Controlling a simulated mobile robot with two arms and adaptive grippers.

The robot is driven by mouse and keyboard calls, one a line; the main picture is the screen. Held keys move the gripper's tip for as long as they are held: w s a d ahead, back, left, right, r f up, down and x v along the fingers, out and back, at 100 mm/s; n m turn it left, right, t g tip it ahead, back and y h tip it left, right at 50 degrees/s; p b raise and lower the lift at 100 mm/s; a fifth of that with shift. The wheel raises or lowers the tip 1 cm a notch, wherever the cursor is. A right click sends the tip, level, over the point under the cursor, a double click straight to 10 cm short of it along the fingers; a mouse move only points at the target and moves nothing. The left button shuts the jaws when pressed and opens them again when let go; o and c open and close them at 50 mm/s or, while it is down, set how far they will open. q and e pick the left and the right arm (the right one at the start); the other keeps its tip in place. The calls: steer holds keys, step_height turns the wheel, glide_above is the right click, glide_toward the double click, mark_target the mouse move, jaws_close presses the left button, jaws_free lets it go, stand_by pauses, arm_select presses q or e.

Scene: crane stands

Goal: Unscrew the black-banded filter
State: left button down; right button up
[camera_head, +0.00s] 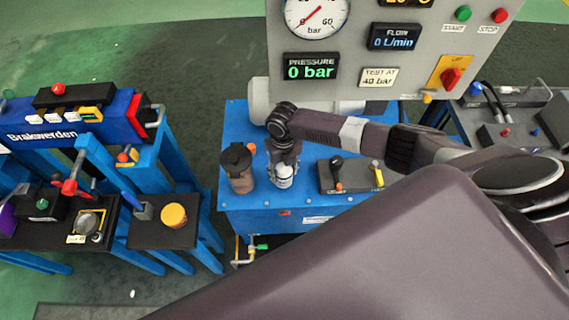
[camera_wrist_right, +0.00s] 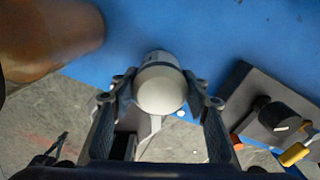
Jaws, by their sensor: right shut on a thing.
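The black-banded filter (camera_head: 283,178) is a small white canister standing upright on the blue bench (camera_head: 257,115). A thin dark line shows around it in the right wrist view, where its pale rounded end (camera_wrist_right: 160,90) lies between the fingers. My right gripper (camera_head: 284,160) comes down on it from above and is shut on it, one finger on each side. The filter's foot and its seat are partly hidden by its own body and the gripper. My left gripper is not in view.
A brown canister with a black top (camera_head: 240,168) stands close to the left of the filter. A dark valve block with black and yellow levers (camera_head: 350,176) is to the right. The grey panel (camera_head: 340,75) behind reads 0 bar and 0 L/min.

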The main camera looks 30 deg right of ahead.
steer(key=shift+w+r, duration=0.1)
steer(key=shift+w, duration=0.1)
steer(key=shift+n+b, duration=0.65)
steer(key=shift+n, duration=0.55)
steer(key=shift+n+b, duration=0.4)
steer(key=shift+n, duration=1)
steer(key=o, duration=1.5)
steer(key=shift+s, duration=0.1)
steer(key=shift+c, duration=0.8)
steer(key=shift+s, duration=0.1)
